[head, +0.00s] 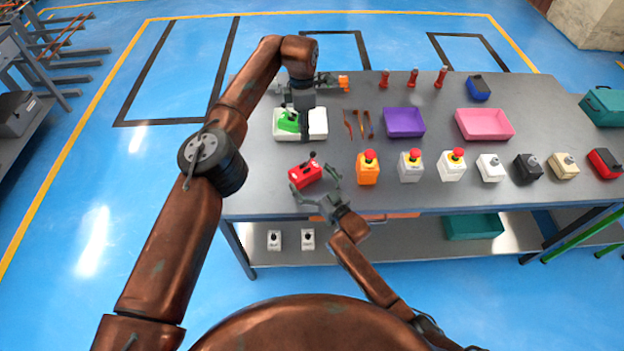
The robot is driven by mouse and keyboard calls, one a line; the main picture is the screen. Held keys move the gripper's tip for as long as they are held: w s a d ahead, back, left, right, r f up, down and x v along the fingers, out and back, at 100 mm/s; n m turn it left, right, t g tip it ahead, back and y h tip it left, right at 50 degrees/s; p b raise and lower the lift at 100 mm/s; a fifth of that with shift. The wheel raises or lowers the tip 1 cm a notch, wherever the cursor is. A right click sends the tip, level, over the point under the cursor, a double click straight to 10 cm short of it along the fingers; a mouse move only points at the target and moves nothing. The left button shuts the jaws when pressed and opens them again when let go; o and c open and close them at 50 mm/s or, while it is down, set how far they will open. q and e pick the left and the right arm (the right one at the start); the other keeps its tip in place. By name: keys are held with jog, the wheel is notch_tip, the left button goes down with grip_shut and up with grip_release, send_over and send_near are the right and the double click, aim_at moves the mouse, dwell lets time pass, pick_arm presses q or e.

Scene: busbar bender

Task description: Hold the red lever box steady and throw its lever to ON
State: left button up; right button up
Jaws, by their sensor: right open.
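The red lever box (303,178) sits near the front edge of the grey table, turned at an angle. Its black-knobbed lever (313,157) sticks up at its far right side; the ON and OFF marks are too small to read. My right gripper (314,180) is open at the box's front right, with one finger along the front and one by the right side. Whether the fingers touch the box is unclear. My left gripper (300,108) hangs farther back, above a white tray with a green lever box; its finger opening cannot be made out.
The green lever box (287,122) stands on the white tray (318,124). An orange button box (368,172) stands right of the red box, with several more boxes in a row beyond. Purple (404,135) and pink (500,137) bins sit behind them.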

jog(key=shift+c, duration=0.3)
jog(key=c, duration=1.4)
jog(key=o, duration=1.1)
jog(key=shift+s+d, duration=0.1)
jog(key=shift+s, duration=0.05)
jog(key=shift+p+v, duration=0.7)
jog(key=shift+v, duration=0.25)
grip_shut()
